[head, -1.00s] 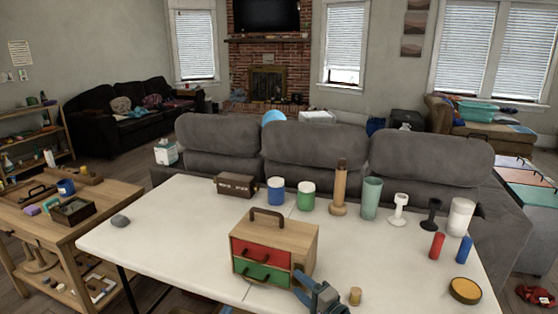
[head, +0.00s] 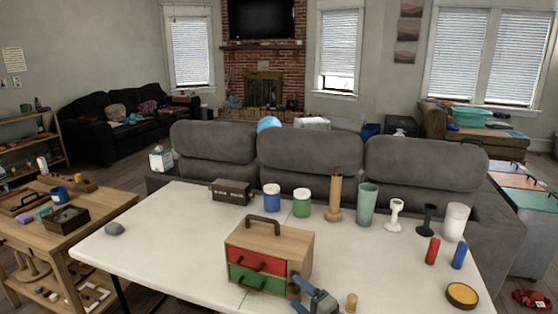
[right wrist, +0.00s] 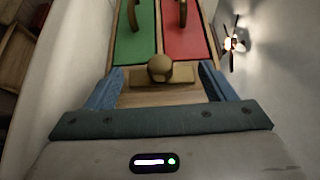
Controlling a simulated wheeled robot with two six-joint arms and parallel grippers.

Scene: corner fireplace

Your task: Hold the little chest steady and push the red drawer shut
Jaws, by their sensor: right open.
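The little wooden chest (head: 295,245) stands on the white table, its dark handle on top. Its front shows the red drawer (head: 246,259) above the green drawer (head: 250,281). I cannot tell how far the red drawer stands out. My right gripper (head: 302,288) is at the chest's lower right front corner. In the right wrist view, the gripper (right wrist: 160,75) is open, its blue fingers either side of a round wooden knob (right wrist: 160,68) on a wooden panel. The red drawer (right wrist: 184,35) and green drawer (right wrist: 133,35) lie beyond. My left gripper is not in view.
Behind the chest are a dark box (head: 230,192), a blue cup (head: 271,198), a green cup (head: 301,203) and a wooden post (head: 335,195). The left of the white table (head: 165,245) is mostly clear.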

